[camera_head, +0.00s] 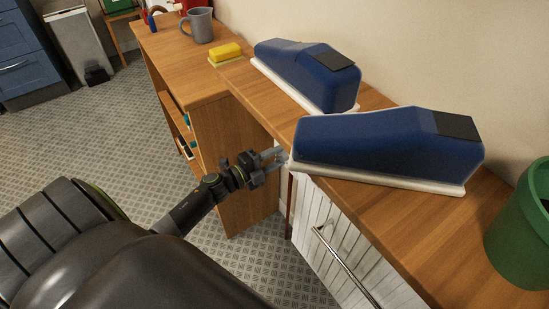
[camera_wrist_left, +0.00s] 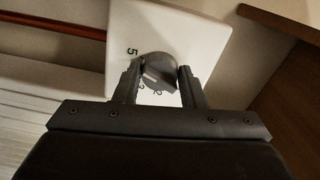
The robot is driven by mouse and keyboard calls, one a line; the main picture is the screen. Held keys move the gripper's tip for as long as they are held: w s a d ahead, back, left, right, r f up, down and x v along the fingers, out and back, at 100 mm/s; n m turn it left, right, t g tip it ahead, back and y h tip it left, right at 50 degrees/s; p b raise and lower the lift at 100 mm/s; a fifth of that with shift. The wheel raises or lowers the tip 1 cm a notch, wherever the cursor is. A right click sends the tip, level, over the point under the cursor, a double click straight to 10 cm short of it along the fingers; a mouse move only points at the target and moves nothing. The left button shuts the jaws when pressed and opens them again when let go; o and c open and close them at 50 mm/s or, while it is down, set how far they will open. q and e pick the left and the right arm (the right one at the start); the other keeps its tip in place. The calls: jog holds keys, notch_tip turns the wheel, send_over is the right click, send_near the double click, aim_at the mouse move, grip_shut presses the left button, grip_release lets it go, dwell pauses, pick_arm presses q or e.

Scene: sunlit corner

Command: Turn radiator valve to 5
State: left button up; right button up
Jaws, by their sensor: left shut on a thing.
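The radiator valve is a dark grey round knob (camera_wrist_left: 158,69) on a white square plate (camera_wrist_left: 195,35), seen in the left wrist view. Black numerals are printed around it: a 5 at its left, and a 3 and a 2 on the gripper side. A pale pointer mark on the knob faces the lower left, near the 3. My left gripper (camera_wrist_left: 158,80) has a finger on each side of the knob and is shut on it. In the head view my left gripper (camera_head: 279,159) reaches to the counter's edge, and the knob cannot be made out. My right gripper is not in view.
Two blue objects with white bases, one near (camera_head: 385,143) and one farther back (camera_head: 305,72), lie on the wooden counter (camera_head: 265,98). A white cabinet front (camera_head: 318,215) with a metal handle is below. A green bin (camera_head: 520,225) stands at the right. A reddish pipe (camera_wrist_left: 50,24) runs beside the plate.

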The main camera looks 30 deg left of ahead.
pick_arm(q)
jog(key=shift+f, duration=0.1)
jog(key=o, duration=1)
jog(key=b+v, duration=0.1)
jog(key=v, duration=1.6)
jog(key=shift+s+a, duration=0.15)
jog(key=shift+s, duration=0.1)
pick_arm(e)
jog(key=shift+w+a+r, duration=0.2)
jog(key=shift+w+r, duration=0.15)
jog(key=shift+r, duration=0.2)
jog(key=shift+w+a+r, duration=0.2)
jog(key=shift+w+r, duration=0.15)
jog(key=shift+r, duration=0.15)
